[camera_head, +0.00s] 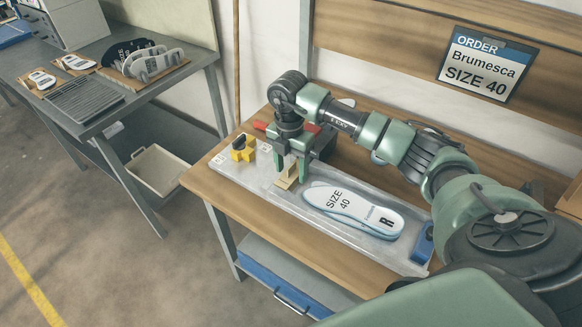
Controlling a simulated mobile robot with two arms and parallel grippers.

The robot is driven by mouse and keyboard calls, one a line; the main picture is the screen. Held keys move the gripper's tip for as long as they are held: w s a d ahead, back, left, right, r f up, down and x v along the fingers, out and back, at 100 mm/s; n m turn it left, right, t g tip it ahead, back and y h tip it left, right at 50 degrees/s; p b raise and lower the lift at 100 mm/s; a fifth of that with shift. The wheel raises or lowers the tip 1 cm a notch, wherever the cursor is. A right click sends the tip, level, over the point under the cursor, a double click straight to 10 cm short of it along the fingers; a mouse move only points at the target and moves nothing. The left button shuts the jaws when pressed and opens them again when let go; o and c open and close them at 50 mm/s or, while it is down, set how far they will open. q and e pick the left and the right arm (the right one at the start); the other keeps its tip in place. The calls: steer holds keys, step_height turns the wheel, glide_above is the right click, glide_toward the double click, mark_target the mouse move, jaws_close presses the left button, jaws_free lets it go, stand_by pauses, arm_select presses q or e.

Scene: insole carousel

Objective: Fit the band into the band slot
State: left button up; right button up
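My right gripper (291,176) points down over the tray (233,178) on the wooden bench. Its two green fingers stand apart, with a small tan piece (287,181) at and just below their tips. I cannot tell whether the fingers touch this piece, or whether it is the band or its slot. A pair of white insoles (345,208), marked SIZE 40 and R, lies stacked on the tray to the right of the gripper. No band or band slot can be made out for certain. My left gripper is not in view.
A yellow block with a black part (243,149) stands at the tray's left end, and a blue item (424,244) at its right end. An order sign (486,66) reads Brumesca SIZE 40. A grey table (95,128) with more insoles stands at the left.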

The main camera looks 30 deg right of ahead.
steer(key=shift+r, duration=0.45)
step_height(320, 180, up, 11)
steer(key=b, duration=0.2)
steer(key=shift+w+r, duration=0.2)
steer(key=shift+w, duration=0.15)
